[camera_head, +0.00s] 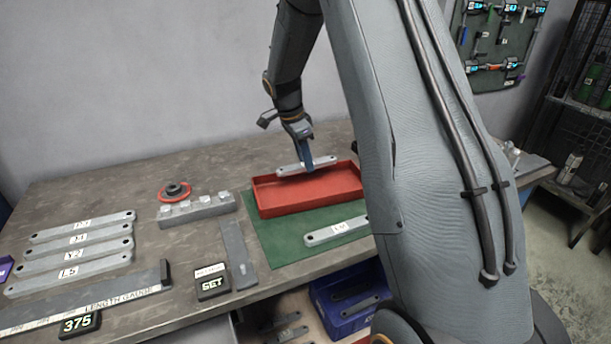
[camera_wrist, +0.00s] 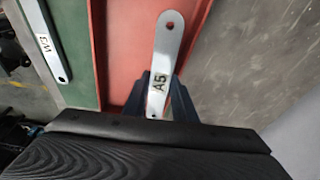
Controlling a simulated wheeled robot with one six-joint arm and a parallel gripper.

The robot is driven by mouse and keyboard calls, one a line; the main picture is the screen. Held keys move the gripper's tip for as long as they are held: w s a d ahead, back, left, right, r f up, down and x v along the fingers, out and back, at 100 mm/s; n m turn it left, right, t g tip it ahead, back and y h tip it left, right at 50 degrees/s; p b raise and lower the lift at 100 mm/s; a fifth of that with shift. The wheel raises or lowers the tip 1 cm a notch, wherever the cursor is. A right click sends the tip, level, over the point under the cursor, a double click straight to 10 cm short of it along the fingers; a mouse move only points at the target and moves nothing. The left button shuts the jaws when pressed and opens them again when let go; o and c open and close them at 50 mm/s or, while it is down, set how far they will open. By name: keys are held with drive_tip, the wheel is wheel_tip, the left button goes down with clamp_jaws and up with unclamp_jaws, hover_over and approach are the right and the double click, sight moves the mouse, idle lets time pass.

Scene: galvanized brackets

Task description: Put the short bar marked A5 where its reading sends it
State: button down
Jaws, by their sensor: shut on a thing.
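The short bar marked A5 (camera_wrist: 167,55) is a grey metal bar with a hole near its end and a white label. My gripper (camera_head: 308,163) is shut on it near its middle. In the head view the bar (camera_head: 292,168) is level, over the back left part of the red tray (camera_head: 262,203). I cannot tell whether it touches the tray. The tray lies on a green mat (camera_head: 268,241) and also shows in the wrist view (camera_wrist: 120,60). A length gauge (camera_head: 125,293) lies at the front left, with a display (camera_head: 80,323) reading 375. A small sign (camera_head: 211,282) reads SET.
Several labelled bars (camera_head: 85,234) lie side by side at the left. Another labelled bar (camera_head: 337,231) lies on the mat before the tray. A grey block (camera_head: 197,211) and a red ring (camera_head: 174,191) stand behind. A blue bin (camera_head: 345,305) is below the table edge.

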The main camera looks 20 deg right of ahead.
sight(305, 184)
wheel_tip(305, 184, down, 5)
drive_tip(key=shift+a+f+p, duration=0.1)
drive_tip(key=shift+f+p, duration=0.05)
drive_tip(key=shift+p, duration=0.6)
drive_tip(key=shift+f, duration=0.1)
drive_tip(key=shift+f, duration=0.15)
